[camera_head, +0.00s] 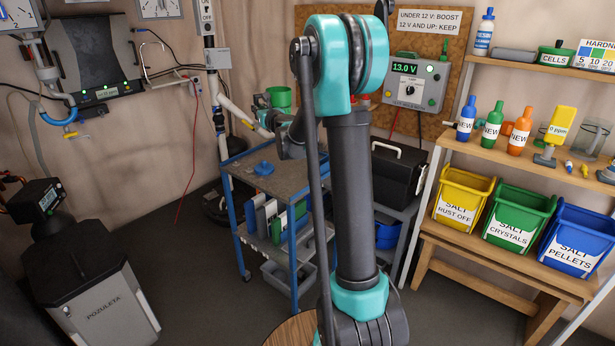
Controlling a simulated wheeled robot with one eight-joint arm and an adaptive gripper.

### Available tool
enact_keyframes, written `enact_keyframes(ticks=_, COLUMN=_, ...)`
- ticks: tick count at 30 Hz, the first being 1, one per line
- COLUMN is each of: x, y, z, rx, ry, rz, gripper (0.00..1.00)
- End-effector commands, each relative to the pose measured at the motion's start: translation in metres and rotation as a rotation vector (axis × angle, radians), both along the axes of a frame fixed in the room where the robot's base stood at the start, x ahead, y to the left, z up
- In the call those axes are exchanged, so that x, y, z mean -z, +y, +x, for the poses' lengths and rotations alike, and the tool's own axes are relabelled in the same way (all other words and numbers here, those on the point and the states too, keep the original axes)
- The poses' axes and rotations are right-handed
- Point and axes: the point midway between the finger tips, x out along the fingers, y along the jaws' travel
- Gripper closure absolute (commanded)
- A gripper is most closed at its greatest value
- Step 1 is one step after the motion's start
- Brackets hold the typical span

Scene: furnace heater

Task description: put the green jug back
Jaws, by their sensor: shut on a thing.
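The green jug (279,97) shows at the upper middle, above the far side of the blue-framed cart. It looks upright and off the cart top. My gripper (265,108) is shut on the jug, at its near left side. My wrist and arm hide part of the gripper and the area just right of the jug. The exact grip point is too small to tell.
Wooden shelves at right hold bottles and salt bins, including a green bin (514,218). A grey-black unit (100,300) stands front left.

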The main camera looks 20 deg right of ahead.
Motion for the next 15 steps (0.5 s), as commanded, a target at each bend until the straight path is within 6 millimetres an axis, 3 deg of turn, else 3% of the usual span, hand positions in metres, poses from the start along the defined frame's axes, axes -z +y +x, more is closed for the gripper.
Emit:
enact_keyframes(ticks=5, x=0.002, y=0.002, z=0.001, rx=-0.008, ry=0.0, rz=-0.001, gripper=1.0)
enact_keyframes(ticks=15, x=0.077, y=0.002, z=0.001, rx=-0.007, ry=0.0, rz=-0.001, gripper=1.0)
